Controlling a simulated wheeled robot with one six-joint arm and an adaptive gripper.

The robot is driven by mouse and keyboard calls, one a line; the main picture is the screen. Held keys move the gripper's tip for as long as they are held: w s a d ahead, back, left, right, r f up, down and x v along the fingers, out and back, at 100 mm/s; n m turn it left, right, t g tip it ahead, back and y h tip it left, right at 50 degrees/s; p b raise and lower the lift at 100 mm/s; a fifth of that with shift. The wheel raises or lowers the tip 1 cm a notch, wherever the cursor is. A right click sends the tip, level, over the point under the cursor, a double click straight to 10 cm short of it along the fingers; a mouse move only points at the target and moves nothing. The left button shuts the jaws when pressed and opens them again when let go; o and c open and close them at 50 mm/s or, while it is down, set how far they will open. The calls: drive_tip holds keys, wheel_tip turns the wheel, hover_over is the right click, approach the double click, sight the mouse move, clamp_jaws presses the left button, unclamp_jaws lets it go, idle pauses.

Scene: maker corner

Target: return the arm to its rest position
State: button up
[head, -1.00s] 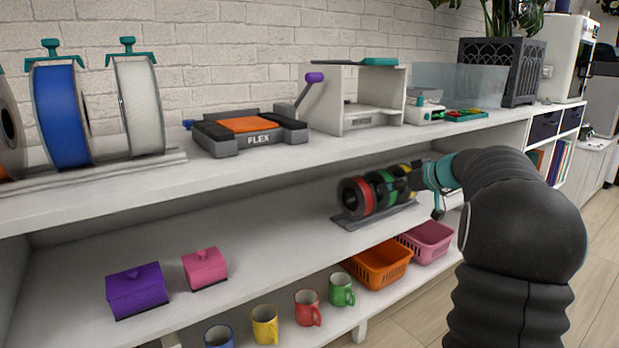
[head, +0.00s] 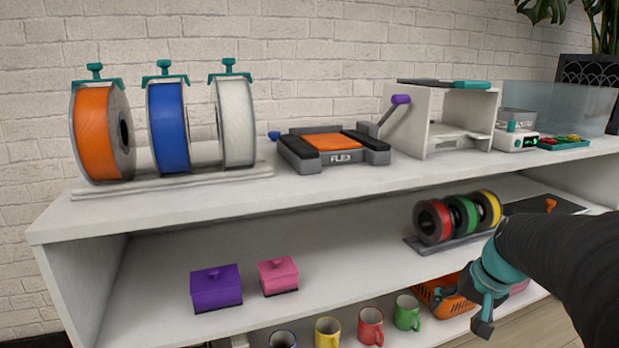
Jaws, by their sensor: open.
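My gripper (head: 478,312) is teal and dark, at the end of my black-sleeved arm at the lower right of the head view. It points down, in front of the shelf unit, and is open. I see nothing held in it. My arm and gripper cover part of the orange basket (head: 436,298).
The shelf top (head: 240,205) bears large filament spools, a FLEX device (head: 332,149), a white open box (head: 410,118) and a small scale-like device (head: 516,138). A purple box (head: 216,288) and pink box (head: 278,276) stand on the middle shelf, with several mugs (head: 328,332) below.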

drive_tip(key=s+a+r+n+t+p, duration=0.1)
drive_tip(key=s+a+r+n+p, duration=0.1)
drive_tip(key=s+a, duration=0.4)
drive_tip(key=s+a+r+n+h+p, duration=0.1)
drive_tip(key=s+a+r+p, duration=0.3)
drive_tip(key=s, duration=0.7)
wheel_tip(320, 180, up, 3)
drive_tip(key=a+n, duration=0.1)
drive_tip(key=a, duration=0.1)
drive_tip(key=shift+a+r+n+t+h+p, duration=0.15)
drive_tip(key=shift+a+n+t+h+p, duration=0.15)
drive_tip(key=shift+n+t+p, duration=0.1)
